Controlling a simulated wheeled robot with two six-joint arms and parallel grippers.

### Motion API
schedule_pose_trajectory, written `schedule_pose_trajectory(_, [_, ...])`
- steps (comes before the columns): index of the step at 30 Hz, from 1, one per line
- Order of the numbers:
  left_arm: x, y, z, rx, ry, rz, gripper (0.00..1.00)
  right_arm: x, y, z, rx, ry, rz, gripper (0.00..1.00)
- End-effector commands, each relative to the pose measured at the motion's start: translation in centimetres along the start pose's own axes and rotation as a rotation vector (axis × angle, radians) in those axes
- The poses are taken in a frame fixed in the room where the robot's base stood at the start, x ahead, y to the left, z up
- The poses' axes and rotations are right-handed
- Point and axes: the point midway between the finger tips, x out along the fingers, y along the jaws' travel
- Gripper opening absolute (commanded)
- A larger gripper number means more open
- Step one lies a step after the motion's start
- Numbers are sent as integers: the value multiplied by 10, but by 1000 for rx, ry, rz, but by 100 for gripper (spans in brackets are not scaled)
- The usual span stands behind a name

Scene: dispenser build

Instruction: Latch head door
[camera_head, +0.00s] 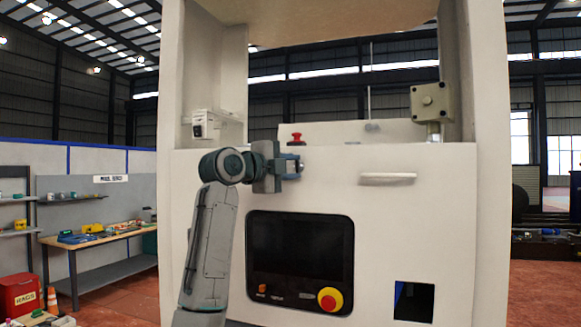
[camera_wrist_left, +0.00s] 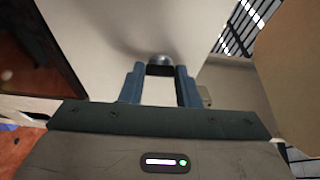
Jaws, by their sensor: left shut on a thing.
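The machine's white front panel (camera_head: 400,225) stands upright and looks closed, with a pale bar handle (camera_head: 387,178) at its upper right. My left gripper (camera_head: 296,166) is at the panel's upper left, close to its face. In the left wrist view, the two blue fingers (camera_wrist_left: 160,76) are shut on a small rounded metal knob (camera_wrist_left: 160,59) at the panel. The knob looks like a latch, but its lower part is dark and its base is hidden. In the head view the gripper covers it. My right gripper is in neither view.
A red button (camera_head: 296,138) stands just above my left gripper. Below are a dark screen (camera_head: 300,245) and a red-and-yellow stop button (camera_head: 330,300). A grey-beige box (camera_head: 431,101) is mounted at the upper right. A workbench (camera_head: 100,238) stands far left.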

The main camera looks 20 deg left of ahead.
Motion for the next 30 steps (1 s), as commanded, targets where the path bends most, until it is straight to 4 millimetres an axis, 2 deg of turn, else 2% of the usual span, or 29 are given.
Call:
schedule_pose_trajectory(20, [0,0,0,55,-1,25,6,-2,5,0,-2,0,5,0])
schedule_pose_trajectory(21, [0,0,0,55,-1,25,35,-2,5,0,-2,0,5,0])
schedule_pose_trajectory(23, [0,0,0,55,-1,24,47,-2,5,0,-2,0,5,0])
schedule_pose_trajectory(24, [0,0,0,55,-1,24,51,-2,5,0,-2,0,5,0])
schedule_pose_trajectory(30, [0,0,0,55,-1,23,51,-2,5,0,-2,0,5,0])
